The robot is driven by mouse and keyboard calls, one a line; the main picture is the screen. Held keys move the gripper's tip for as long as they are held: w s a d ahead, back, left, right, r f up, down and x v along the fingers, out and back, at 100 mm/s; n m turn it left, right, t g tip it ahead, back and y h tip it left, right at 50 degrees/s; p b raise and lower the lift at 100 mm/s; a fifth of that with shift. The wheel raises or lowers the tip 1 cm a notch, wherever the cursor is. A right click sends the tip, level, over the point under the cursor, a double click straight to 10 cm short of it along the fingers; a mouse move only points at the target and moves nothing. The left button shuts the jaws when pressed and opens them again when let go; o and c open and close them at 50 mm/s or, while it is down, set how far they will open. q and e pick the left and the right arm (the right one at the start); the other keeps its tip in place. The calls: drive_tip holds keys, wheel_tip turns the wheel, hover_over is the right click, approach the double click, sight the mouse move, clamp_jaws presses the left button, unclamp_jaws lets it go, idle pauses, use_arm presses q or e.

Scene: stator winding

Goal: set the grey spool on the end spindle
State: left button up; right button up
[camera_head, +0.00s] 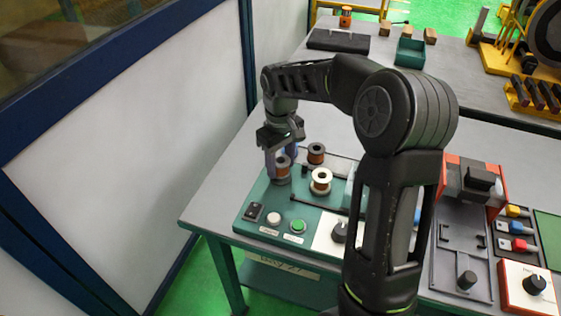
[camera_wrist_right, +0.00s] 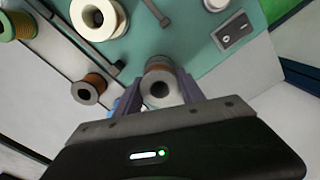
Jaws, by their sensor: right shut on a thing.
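My right gripper (camera_head: 280,158) is shut on the grey spool (camera_head: 282,172) with its copper-brown winding, at the left end of the green panel (camera_head: 248,212). In the right wrist view the grey spool (camera_wrist_right: 160,86) sits between the two fingers (camera_wrist_right: 162,88), its round flange and dark centre hole facing the camera. The spool is upright, low over the panel or on it. Any end spindle under it is hidden, so I cannot tell if it is seated. My left gripper is not in view.
A pale spool (camera_head: 320,180) stands just right of the held one, and another copper-wound spool (camera_head: 316,153) stands behind. A white button (camera_head: 273,218), a green button (camera_head: 298,226) and a black switch (camera_head: 253,211) lie in front. My right arm hides the panel's right part.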

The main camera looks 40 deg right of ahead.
drive_tip(key=shift+f, duration=0.3)
drive_tip(key=shift+f+b, duration=0.3)
drive_tip(key=shift+b, duration=0.05)
idle(0.6)
drive_tip(key=o, duration=1.4)
drive_tip(key=shift+o, duration=0.5)
drive_tip(key=shift+o, duration=0.8)
